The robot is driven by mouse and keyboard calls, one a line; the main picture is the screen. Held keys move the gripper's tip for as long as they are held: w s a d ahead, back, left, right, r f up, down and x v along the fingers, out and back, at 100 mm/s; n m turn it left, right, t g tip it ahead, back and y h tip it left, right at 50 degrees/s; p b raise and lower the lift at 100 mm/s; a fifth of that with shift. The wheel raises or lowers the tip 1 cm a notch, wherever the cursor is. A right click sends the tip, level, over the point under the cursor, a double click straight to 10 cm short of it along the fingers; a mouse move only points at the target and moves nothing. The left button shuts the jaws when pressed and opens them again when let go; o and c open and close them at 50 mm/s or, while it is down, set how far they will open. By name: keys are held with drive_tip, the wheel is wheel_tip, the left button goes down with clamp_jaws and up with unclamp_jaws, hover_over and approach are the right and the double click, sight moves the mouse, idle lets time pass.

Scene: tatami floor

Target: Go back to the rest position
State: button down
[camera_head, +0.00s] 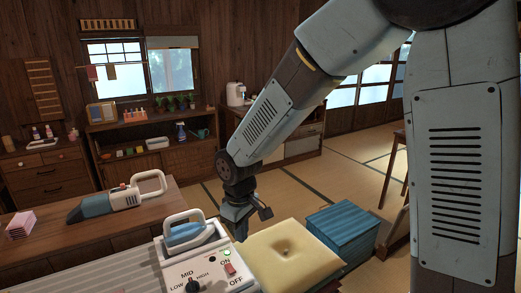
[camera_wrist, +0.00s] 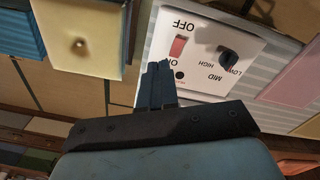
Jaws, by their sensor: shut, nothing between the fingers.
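My gripper (camera_head: 238,222) hangs at the end of my arm, pointing down, just behind the white control box (camera_head: 205,272). In the wrist view my gripper (camera_wrist: 157,75) has its two blue fingers shut together and empty. Beyond them the control box (camera_wrist: 208,55) shows a red switch, a black knob and the marks OFF, MID, LOW and HIGH. In the head view a green light glows beside ON. I cannot tell whether the fingertips touch the box.
An iron with a blue body (camera_head: 184,234) rests by the box. A handheld vacuum (camera_head: 120,200) and pink stack (camera_head: 20,225) lie on the wooden table. Tatami floor (camera_head: 285,190) is open behind.

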drive_tip(key=s+d+r+m+t, duration=0.1)
drive_tip(key=d+r+m+t, duration=0.3)
drive_tip(key=d+r, duration=1.1)
drive_tip(key=s+d+r+m, duration=0.3)
drive_tip(key=s+d, duration=0.2)
drive_tip(key=d, duration=0.2)
drive_tip(key=s+d+r+m+t, duration=0.1)
drive_tip(key=s+d+r+m, duration=0.2)
drive_tip(key=s+d, duration=0.3)
drive_tip(key=shift+d+m, duration=0.6)
drive_tip(key=shift+d, duration=0.05)
